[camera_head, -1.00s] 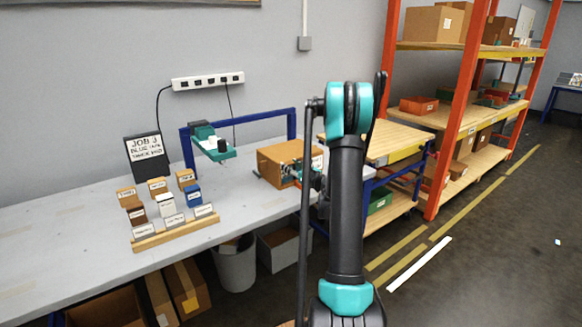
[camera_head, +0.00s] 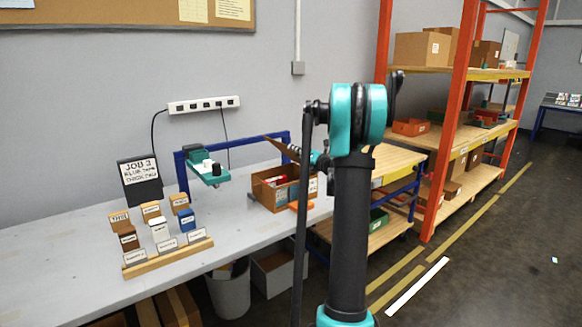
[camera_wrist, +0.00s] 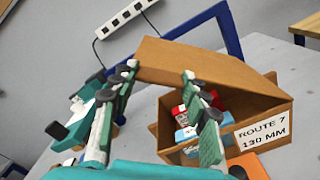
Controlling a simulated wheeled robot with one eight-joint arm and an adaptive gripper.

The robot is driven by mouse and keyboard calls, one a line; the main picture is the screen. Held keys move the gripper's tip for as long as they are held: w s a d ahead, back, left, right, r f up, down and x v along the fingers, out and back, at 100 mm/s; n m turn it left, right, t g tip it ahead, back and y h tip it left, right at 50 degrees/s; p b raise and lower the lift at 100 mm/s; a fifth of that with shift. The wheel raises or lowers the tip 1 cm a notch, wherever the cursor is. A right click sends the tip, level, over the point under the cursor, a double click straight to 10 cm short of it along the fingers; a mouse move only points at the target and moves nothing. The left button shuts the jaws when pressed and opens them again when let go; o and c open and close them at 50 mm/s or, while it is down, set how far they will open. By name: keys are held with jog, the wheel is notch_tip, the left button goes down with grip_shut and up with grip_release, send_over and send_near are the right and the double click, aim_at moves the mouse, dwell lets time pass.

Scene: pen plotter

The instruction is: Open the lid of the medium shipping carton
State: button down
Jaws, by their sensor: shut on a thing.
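The brown carton (camera_head: 268,194) stands on the grey bench with its lid (camera_head: 283,149) raised and tilted up. In the wrist view the lid (camera_wrist: 205,66) slopes up from the far side of the carton. A white label (camera_wrist: 263,132) on the carton reads "ROUTE 7 130 MM". Red packs (camera_wrist: 206,103) and a light-blue pack (camera_wrist: 187,134) show inside. In the head view my arm hides part of the gripper and the carton's right side.
An orange object (camera_head: 300,205) lies by the carton's front right. A blue frame (camera_head: 184,165) and a teal device (camera_head: 208,170) stand behind and left. A block rack (camera_head: 170,257) sits farther left. A wooden-topped cart (camera_head: 385,165) is on the right.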

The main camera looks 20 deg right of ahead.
jog(key=w+d+r+m, duration=0.4)
jog(key=d+r+m, duration=0.2)
jog(key=d, duration=0.4)
jog(key=shift+d+m, duration=0.25)
jog(key=shift+m, duration=0.05)
jog(key=shift+r, duration=0.1)
jog(key=c, duration=0.8)
grip_release()
jog(key=shift+o, duration=0.2)
jog(key=shift+s, duration=0.15)
jog(key=v, duration=1.1)
jog(key=shift+s+d, duration=0.2)
jog(key=shift+s, duration=0.15)
